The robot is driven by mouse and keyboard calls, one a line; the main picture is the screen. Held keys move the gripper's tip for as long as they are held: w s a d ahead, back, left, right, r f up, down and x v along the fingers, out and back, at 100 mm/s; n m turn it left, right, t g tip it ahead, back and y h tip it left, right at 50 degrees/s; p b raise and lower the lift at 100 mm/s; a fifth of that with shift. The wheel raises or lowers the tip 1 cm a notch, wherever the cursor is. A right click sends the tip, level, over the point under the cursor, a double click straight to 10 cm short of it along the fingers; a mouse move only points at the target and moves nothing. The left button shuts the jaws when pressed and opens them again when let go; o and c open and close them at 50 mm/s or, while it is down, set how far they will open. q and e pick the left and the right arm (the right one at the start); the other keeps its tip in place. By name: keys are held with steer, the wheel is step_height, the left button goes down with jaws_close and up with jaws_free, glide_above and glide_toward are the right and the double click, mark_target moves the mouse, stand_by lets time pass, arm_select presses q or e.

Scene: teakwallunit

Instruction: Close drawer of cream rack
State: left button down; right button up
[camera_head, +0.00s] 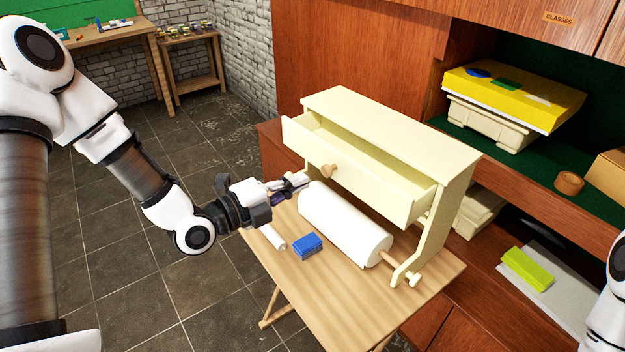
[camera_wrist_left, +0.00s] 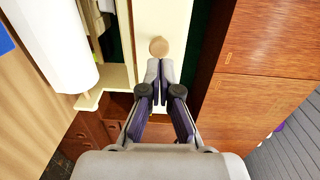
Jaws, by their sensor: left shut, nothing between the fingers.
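The cream rack (camera_head: 385,128) stands on a light wooden table. Its drawer (camera_head: 380,180) is pulled out toward the front, with its empty-looking inside showing from above. A round wooden knob (camera_head: 328,170) sits on the drawer front, and it also shows in the left wrist view (camera_wrist_left: 158,46). My left gripper (camera_head: 303,180) is shut and empty, just left of the knob. In the left wrist view its closed fingertips (camera_wrist_left: 160,64) point at the knob; I cannot tell whether they touch it. My right gripper is out of view.
A white paper roll (camera_head: 343,223) hangs on a bar under the drawer. A blue block (camera_head: 308,245) and a small white cylinder (camera_head: 273,238) lie on the wooden table (camera_head: 340,300). The teak wall unit (camera_head: 350,50) stands close behind. Open tiled floor lies to the left.

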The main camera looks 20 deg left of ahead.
mark_target(324, 171)
arm_select(q)
steer(key=shift+x, duration=2.05)
